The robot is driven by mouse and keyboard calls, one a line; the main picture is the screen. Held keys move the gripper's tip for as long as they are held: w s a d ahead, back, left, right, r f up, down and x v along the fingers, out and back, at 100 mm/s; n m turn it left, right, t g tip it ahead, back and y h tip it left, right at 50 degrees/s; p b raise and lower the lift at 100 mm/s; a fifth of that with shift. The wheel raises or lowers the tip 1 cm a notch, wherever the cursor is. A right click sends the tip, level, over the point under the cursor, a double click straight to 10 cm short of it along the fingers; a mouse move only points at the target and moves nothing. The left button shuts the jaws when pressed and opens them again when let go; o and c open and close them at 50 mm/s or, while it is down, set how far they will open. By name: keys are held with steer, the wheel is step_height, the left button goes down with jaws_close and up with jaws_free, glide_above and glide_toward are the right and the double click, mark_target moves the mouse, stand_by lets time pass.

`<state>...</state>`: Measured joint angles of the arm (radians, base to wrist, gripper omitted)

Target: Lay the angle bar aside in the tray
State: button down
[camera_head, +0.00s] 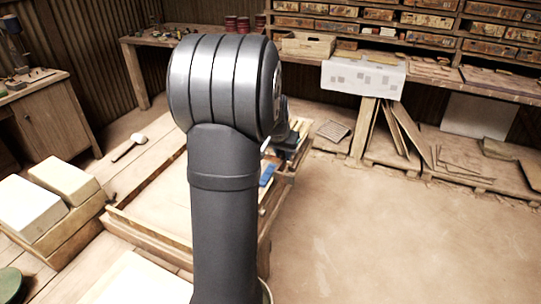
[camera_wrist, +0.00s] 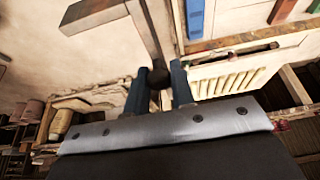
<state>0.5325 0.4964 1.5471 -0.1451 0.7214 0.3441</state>
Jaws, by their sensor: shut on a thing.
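In the wrist view, my gripper (camera_wrist: 158,80) is shut on one end of a grey-brown L-shaped bar, the angle bar (camera_wrist: 145,28). Its long leg runs up from between the two dark blue fingers, and its other leg (camera_wrist: 90,12) bends off to the left. The bar is held above a pale surface. In the head view my own arm covers the middle, and the bar cannot be made out. A low wooden-edged bench (camera_head: 150,195) shows behind the arm. I cannot tell which part is the tray.
The wrist view shows a blue piece (camera_wrist: 195,18), a red piece (camera_wrist: 281,10) and a pale slatted rack (camera_wrist: 225,82). In the head view, pale blocks (camera_head: 65,182) stand left of the bench, and a shelf of boxes (camera_head: 415,20) is at the back. The right floor is clear.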

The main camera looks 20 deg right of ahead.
steer(key=shift+s+d+r, duration=0.25)
steer(key=shift+s+r, duration=0.1)
steer(key=shift+s, duration=0.05)
steer(key=w+a+m+g, duration=0.3)
steer(key=a+m, duration=0.6)
steer(key=a, duration=0.5)
steer(key=w+a+m+g, duration=0.35)
steer(key=a+m, duration=0.55)
steer(key=a, duration=0.5)
steer(key=shift+w+a+f, duration=0.85)
steer(key=shift+a+f, duration=0.95)
steer(key=shift+w+a+f, duration=0.9)
steer(key=shift+a+f, duration=0.9)
steer(key=shift+w+a+f, duration=0.85)
steer(key=shift+a+f, duration=0.95)
steer(key=c, duration=1.6)
jaws_free()
steer(key=shift+f, duration=0.15)
steer(key=o, duration=0.4)
steer(key=shift+c, duration=0.2)
